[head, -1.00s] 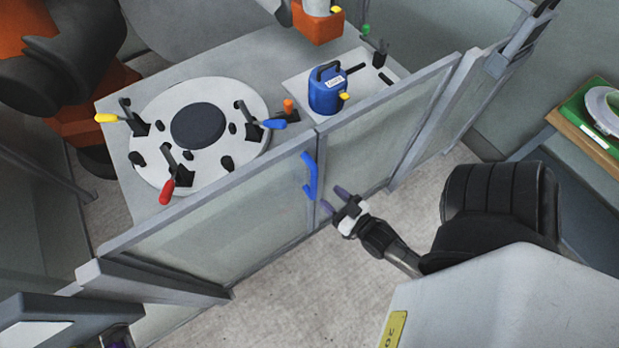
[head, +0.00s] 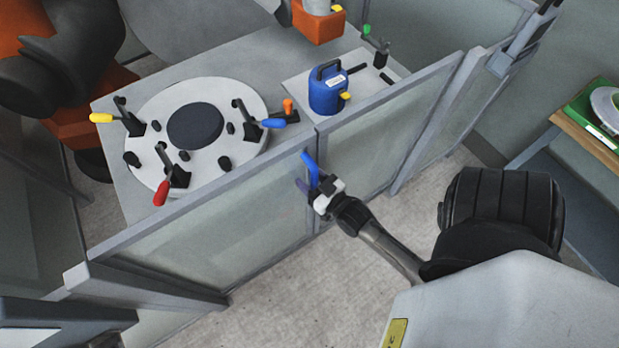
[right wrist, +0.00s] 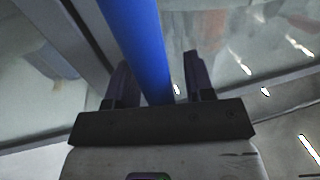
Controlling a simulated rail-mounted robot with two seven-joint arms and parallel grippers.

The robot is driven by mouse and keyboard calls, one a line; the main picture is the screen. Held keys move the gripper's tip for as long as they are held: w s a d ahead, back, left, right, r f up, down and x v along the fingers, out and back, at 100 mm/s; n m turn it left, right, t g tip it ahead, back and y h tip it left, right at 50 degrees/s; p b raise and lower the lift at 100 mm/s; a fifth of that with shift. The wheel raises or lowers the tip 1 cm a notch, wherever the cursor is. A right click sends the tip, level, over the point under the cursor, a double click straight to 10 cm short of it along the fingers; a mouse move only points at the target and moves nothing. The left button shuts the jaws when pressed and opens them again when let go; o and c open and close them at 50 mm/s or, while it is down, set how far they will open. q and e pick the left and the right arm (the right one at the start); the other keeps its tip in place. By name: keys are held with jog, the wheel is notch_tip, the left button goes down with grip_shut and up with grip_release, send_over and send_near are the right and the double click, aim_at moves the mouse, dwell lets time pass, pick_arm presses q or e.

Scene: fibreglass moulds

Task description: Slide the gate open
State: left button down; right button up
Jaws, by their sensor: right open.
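The gate (head: 215,232) is a grey-framed clear panel in the low fence, and its right edge meets the neighbouring panel (head: 372,135). Its upright blue handle (head: 311,166) is near that edge. My right gripper (head: 309,184) is at the handle's lower part, on the near side of the gate. In the right wrist view, the blue handle (right wrist: 137,40) runs between the two dark fingers of the open right gripper (right wrist: 158,78), with gaps on both sides. The fingers partly hide the handle's lower end in the head view. My left gripper is not clearly in view.
Behind the fence, a table (head: 255,65) holds a round white mould (head: 220,150) with coloured clamps and a blue container (head: 328,92). A wooden-topped bench (head: 585,140) stands at the right. The carpeted floor (head: 290,285) before the gate is clear.

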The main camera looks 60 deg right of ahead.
jog(key=shift+c, duration=0.4)
grip_shut()
